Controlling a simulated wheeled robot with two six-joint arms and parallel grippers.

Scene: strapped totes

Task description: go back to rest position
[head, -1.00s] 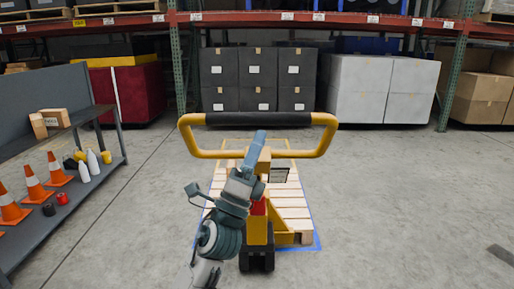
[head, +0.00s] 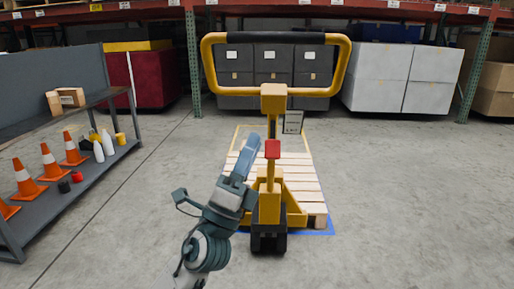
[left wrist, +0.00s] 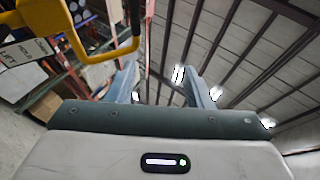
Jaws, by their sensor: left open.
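My left gripper (head: 250,150) points up and forward, left of the yellow pallet jack (head: 270,205) in the head view. In the left wrist view its two blue-grey fingers (left wrist: 160,78) stand apart with nothing between them. The jack's loop handle (head: 342,75) stands upright, with a black grip bar along its top. It also shows in the left wrist view (left wrist: 100,50), at the upper left beyond the fingers. The gripper appears apart from the handle. My right gripper is in neither view.
A wooden pallet (head: 302,180) sits over the jack's forks inside a blue floor outline. A grey shelf cart (head: 30,218) with cones and bottles stands at left. Dark boxes (head: 253,65) and grey boxes (head: 405,75) stand under the rack. The floor at right is clear.

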